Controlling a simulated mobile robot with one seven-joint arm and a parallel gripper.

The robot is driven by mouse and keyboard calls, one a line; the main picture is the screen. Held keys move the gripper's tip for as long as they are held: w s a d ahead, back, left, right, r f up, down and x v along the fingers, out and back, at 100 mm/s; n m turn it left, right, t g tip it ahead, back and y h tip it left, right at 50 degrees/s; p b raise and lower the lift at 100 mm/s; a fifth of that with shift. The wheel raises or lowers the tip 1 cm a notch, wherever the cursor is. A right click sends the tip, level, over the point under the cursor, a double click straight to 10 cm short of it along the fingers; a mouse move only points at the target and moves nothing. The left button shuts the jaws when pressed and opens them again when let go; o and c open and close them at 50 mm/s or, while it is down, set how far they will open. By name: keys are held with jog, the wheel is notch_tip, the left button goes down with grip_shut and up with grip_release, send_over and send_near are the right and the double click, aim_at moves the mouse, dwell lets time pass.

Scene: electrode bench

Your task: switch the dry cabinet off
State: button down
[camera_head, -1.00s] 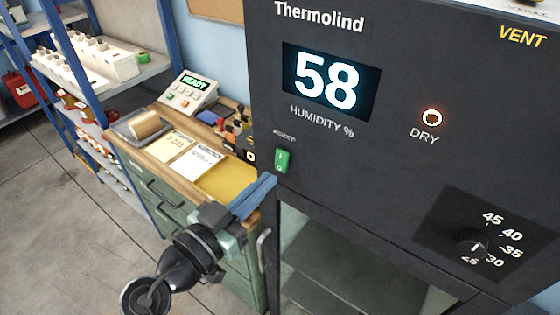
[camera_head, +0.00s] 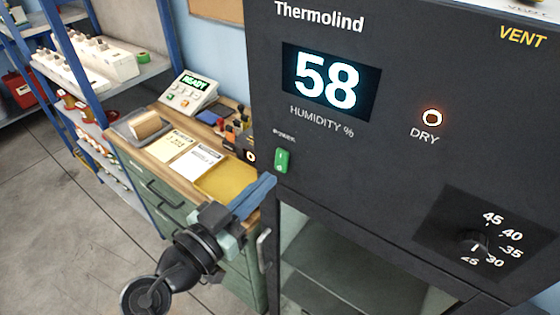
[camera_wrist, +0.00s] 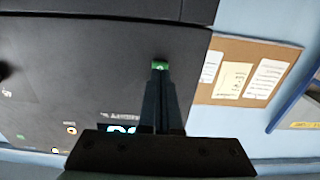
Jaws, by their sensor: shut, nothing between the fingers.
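The dry cabinet (camera_head: 400,155) is dark grey, with a lit display (camera_head: 328,82) reading 58 and a glowing DRY lamp (camera_head: 432,118). Its green power rocker switch (camera_head: 282,160) is on the left of the front panel, lit green. My gripper (camera_head: 268,182) is shut and empty, its blue fingertips just below the switch in the head view. In the wrist view the fingers (camera_wrist: 160,72) point at the green switch (camera_wrist: 160,65), their tips at its edge. I cannot tell whether they touch it.
A dial (camera_head: 474,241) is at the panel's lower right, and a glass door (camera_head: 340,265) is below the panel. A wooden-topped bench (camera_head: 150,150) with papers and a yellow mat stands to the left. A blue-framed shelf (camera_head: 90,60) is behind.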

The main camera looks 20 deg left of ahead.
jog(key=shift+b+x, duration=0.4)
jog(key=shift+x, duration=0.8)
dwell(0.4)
jog(key=b+v, duration=0.2)
jog(key=v, duration=0.6)
dwell(0.4)
dwell(0.5)
